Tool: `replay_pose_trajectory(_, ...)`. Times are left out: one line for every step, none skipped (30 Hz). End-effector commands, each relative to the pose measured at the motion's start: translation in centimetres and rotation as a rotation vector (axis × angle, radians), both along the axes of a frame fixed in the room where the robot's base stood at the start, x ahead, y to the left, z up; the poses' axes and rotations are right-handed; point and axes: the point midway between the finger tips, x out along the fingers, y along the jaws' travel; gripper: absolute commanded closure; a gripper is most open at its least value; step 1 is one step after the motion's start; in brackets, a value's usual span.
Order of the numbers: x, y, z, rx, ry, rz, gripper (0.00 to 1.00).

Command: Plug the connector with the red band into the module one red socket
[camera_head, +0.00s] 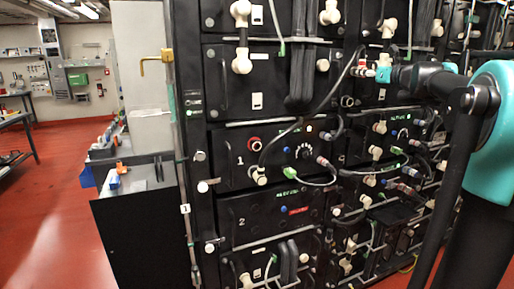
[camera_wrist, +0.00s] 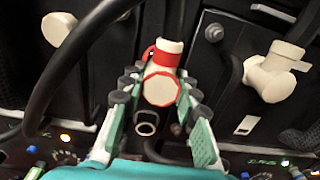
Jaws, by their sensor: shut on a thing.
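The connector with the red band (camera_wrist: 163,62) is off-white and sits between the two fingers of my gripper (camera_wrist: 160,88) in the wrist view. My gripper is shut on it. In the head view my gripper (camera_head: 372,72) is high at the right of centre, in front of the rack, with the small connector hard to make out. The module one red socket (camera_head: 255,143) is a red ring on the black panel marked 1, lower and left of my gripper. It looks empty. A black cable (camera_head: 322,103) arcs between my gripper's area and the white plug (camera_head: 260,176) below that socket.
Module two (camera_head: 265,215) lies below module one. Other white plugs (camera_head: 241,62), handles and a grey-green cable (camera_head: 312,182) stick out from the rack. A loop of black cable (camera_wrist: 65,75) crosses the wrist view's left side. The red floor (camera_head: 60,215) at left is open.

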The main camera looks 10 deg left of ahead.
Motion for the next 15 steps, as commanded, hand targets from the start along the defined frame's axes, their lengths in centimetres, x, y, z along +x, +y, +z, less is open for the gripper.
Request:
replay_pose_trajectory(-0.10, -0.08, 0.01, 0.000, 0.000, 0.000, 1.00)
replay_pose_trajectory(-0.16, -0.13, 0.01, 0.000, 0.000, 0.000, 1.00)
replay_pose_trajectory(-0.23, -0.17, 0.01, 0.000, 0.000, 0.000, 1.00)
replay_pose_trajectory(-0.29, -0.21, 0.01, 0.000, 0.000, 0.000, 1.00)
replay_pose_trajectory(-0.35, -0.25, 0.01, 0.000, 0.000, 0.000, 1.00)
replay_pose_trajectory(-0.42, -0.31, 0.01, 0.000, 0.000, 0.000, 1.00)
replay_pose_trajectory(-0.48, -0.34, 0.01, 0.000, 0.000, 0.000, 1.00)
replay_pose_trajectory(-0.53, -0.37, 0.01, 0.000, 0.000, 0.000, 1.00)
replay_pose_trajectory(-0.60, -0.43, 0.01, 0.000, 0.000, 0.001, 1.00)
replay_pose_trajectory(-0.66, -0.45, 0.01, 0.000, 0.000, 0.001, 1.00)
replay_pose_trajectory(-0.71, -0.49, 0.01, 0.000, 0.000, 0.001, 1.00)
replay_pose_trajectory(-0.78, -0.54, 0.01, 0.000, 0.000, 0.001, 1.00)
replay_pose_trajectory(-0.84, -0.57, 0.01, 0.000, 0.000, 0.001, 1.00)
replay_pose_trajectory(-0.88, -0.60, 0.01, 0.000, 0.000, 0.001, 1.00)
replay_pose_trajectory(-0.96, -0.66, 0.01, 0.000, 0.000, 0.001, 1.00)
